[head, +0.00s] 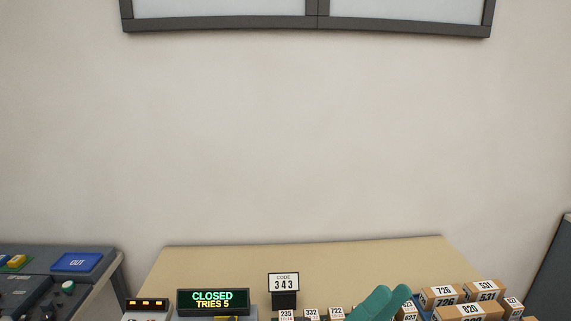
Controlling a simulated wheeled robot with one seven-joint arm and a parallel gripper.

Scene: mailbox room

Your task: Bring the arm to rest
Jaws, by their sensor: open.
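The rest of my arm is below the picture and hidden.
A tan table (300,256) stands against the wall. A control desk (60,262) stands left. The table's back is clear.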

